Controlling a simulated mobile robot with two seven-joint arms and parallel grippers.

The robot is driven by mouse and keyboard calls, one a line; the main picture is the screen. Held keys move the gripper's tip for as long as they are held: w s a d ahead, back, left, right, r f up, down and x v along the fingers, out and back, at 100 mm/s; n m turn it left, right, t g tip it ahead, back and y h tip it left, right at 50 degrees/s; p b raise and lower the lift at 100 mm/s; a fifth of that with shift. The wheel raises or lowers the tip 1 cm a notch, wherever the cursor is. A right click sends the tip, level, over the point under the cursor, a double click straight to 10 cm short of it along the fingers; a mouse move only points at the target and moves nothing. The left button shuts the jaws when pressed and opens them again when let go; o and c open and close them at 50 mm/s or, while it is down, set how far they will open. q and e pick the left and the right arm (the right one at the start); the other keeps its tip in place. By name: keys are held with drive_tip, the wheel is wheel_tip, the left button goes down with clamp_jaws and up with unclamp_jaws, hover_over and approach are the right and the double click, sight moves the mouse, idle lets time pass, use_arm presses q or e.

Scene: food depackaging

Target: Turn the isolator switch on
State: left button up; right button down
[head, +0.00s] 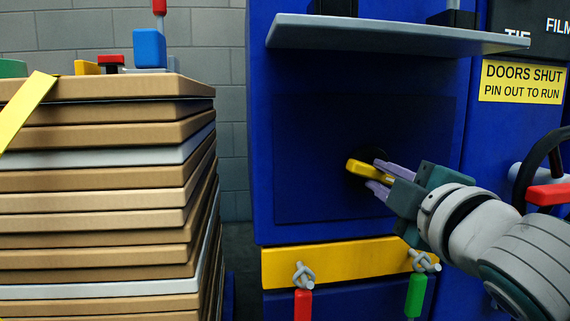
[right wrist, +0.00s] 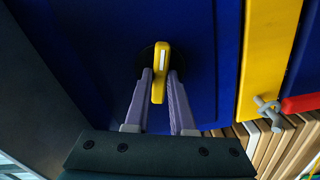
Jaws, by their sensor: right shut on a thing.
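The isolator switch has a yellow handle (head: 368,170) on a round black base, set in a dark blue panel (head: 310,165) of the blue cabinet. The handle lies roughly level in the head view and points out to the left. My right gripper (head: 381,176) comes from the right and is shut on the handle, one purple finger on each side. The right wrist view shows the handle (right wrist: 160,72) between the two fingers (right wrist: 160,90), with a pale mark on its face. My left gripper is not in view.
A grey shelf (head: 390,36) juts out above the panel. Below it, a yellow bar (head: 335,262) carries tied red (head: 303,303) and green (head: 416,294) tags. A tall stack of boards (head: 100,195) stands left. A sign (head: 522,82) reads "DOORS SHUT PIN OUT TO RUN".

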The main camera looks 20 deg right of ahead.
drive_tip(key=m+p, duration=0.1)
drive_tip(key=m, duration=0.1)
drive_tip(key=m+p, duration=0.1)
drive_tip(key=shift+r+m, duration=0.2)
drive_tip(key=shift+m, duration=0.2)
drive_tip(key=m+p, duration=0.3)
drive_tip(key=m, duration=0.1)
drive_tip(key=shift+m+p, duration=0.3)
drive_tip(key=m+p, duration=0.2)
drive_tip(key=m, duration=0.1)
drive_tip(key=shift+m+p, duration=0.3)
drive_tip(key=shift+m, duration=0.1)
drive_tip(key=shift+m+p, duration=0.5)
drive_tip(key=shift+m, duration=0.4)
drive_tip(key=shift+f, duration=0.1)
drive_tip(key=c, duration=0.8)
unclamp_jaws()
drive_tip(key=shift+f, duration=0.1)
drive_tip(key=shift+o, duration=0.2)
